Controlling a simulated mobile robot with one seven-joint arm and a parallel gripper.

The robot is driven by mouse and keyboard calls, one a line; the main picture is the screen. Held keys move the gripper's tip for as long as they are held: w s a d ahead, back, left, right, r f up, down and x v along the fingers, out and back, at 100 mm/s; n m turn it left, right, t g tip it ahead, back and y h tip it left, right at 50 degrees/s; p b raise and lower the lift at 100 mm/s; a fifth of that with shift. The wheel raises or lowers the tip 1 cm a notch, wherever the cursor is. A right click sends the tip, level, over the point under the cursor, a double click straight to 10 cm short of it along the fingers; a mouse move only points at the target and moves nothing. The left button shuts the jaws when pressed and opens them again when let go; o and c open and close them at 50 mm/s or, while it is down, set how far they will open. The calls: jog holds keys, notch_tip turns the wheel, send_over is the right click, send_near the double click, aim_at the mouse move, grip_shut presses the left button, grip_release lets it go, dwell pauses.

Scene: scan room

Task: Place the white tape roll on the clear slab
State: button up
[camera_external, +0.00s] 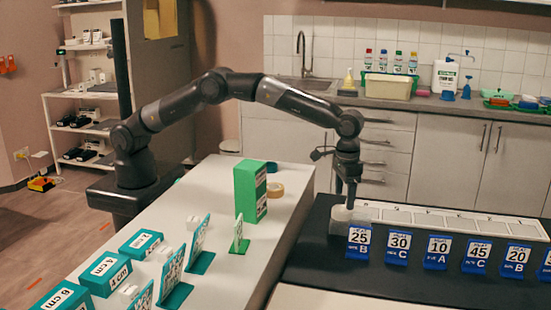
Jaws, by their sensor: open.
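My gripper (346,202) points straight down at the left end of the black mat, with its jaws open. Directly below and around its fingertips is a pale, whitish translucent object (343,221), partly hidden by the fingers and the 25 B card. I cannot tell whether this is the clear slab alone, the white tape roll, or the roll lying on the slab. A tan tape roll (276,190) lies on the white table, behind and right of the green box. No other white roll is clearly visible.
A row of blue number cards (398,247) stands on the black mat (330,268), in front of a long white strip with square cells (455,222). A tall green box (250,191), green stands and teal boxes (104,271) occupy the white table (232,275). A sink counter is behind.

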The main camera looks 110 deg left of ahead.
aim_at(343, 209)
jog(key=s+a+r+m+t, duration=0.1)
jog(key=s+r, duration=0.4)
jog(key=r, duration=0.6)
jog(key=s+a+r, duration=0.1)
jog(key=s+r, duration=0.4)
jog(key=r, duration=0.5)
jog(key=s+a+r+m+t, duration=0.1)
jog(key=s+r, duration=0.2)
jog(key=s, duration=0.4)
jog(key=s+a+r+m+t, duration=0.1)
jog(key=s+r, duration=0.3)
jog(key=s, duration=0.3)
jog(key=s+a+f+m+t, duration=0.1)
jog(key=s+f, duration=0.3)
jog(key=s, duration=1)
jog(key=s+a+f+m+t, duration=0.1)
jog(key=s+f, duration=0.3)
jog(key=s, duration=1)
jog(key=shift+s+a+t, duration=0.2)
jog(key=shift+a+t, duration=0.05)
jog(key=shift+t, duration=0.05)
